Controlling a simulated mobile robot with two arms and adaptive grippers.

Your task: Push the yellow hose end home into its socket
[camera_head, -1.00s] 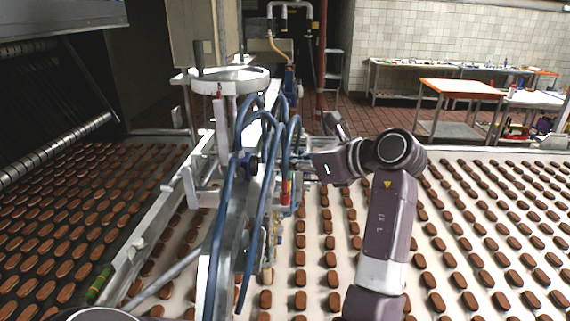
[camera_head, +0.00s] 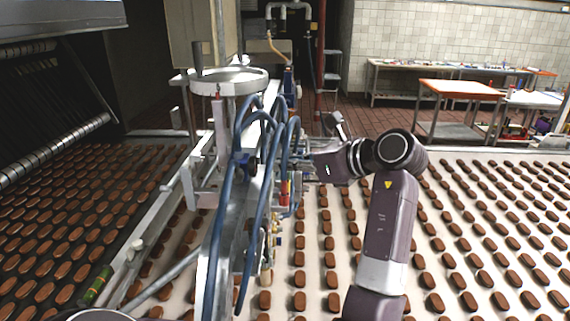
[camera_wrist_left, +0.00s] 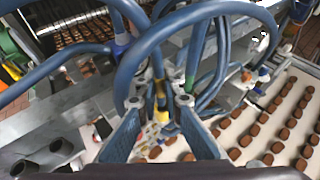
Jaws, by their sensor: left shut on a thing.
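The yellow hose end (camera_wrist_left: 160,98) shows in the left wrist view as a yellow collar on a dark blue hose. My left gripper (camera_wrist_left: 159,104) is shut on it, with one finger on each side. In the head view my left gripper (camera_head: 304,170) reaches in from the right of the machine, its tips partly lost among hoses and fittings. The socket is hidden or too small to make out below the fingertips, so I cannot tell how deep the hose end sits. My right gripper is not in view.
Several blue hoses (camera_head: 222,215) arch close around the gripper. A green-collared hose (camera_wrist_left: 191,80) stands just beside it. The handwheel (camera_head: 230,80) and metal frame stand to the left. Rows of chocolate-coated biscuits lie on the white belt (camera_head: 345,270) below. Tables (camera_head: 460,88) stand far back.

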